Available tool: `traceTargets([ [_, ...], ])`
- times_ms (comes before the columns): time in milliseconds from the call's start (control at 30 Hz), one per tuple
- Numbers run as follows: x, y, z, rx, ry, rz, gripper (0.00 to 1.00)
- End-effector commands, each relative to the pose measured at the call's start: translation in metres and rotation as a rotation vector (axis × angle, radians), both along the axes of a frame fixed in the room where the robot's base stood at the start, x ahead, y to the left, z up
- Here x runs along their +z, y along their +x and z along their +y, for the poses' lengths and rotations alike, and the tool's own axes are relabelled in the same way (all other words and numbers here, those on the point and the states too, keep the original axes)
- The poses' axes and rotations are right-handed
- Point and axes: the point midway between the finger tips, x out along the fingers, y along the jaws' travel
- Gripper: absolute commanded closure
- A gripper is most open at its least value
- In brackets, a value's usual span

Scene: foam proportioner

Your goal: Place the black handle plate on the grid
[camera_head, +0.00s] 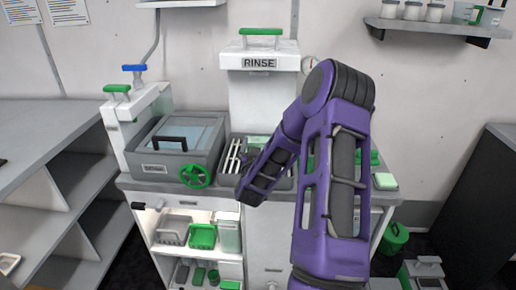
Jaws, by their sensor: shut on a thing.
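A plate with a black handle (171,139) shows on the top of a grey box at the left of the bench. The plate looks pale blue and lies inside the box rim. A slatted white grid (232,157) shows just right of the box, partly covered by my purple arm. My arm bends at its elbow at upper right and reaches down and left, its far end beside the grid. The fingers of my gripper are hidden behind my own arm links, so what they hold does not show.
A green handwheel (196,175) sticks out of the box (148,170) front. A white RINSE unit (261,75) with a green handle stands behind. Lit shelves below hold green and grey containers. Green items lie right of my arm. A grey shelf (40,130) stands left.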

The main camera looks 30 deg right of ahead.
Motion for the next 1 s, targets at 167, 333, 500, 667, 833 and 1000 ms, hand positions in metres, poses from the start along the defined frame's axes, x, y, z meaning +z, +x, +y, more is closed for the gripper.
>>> traceTargets([
  [167, -0.010, 0.000, 0.000, 0.000, -0.002, -0.003, 0.99],
  [333, -0.009, 0.000, 0.000, 0.000, -0.003, -0.004, 0.99],
  [500, -0.014, 0.000, 0.000, 0.000, -0.001, -0.001, 0.08],
  [667, -0.013, 0.000, 0.000, 0.000, 0.000, 0.000, 0.00],
  [833, -0.011, 0.000, 0.000, 0.000, 0.000, 0.000, 0.00],
  [1000, -0.011, -0.013, 0.011, 0.003, -0.001, 0.002, 0.00],
])
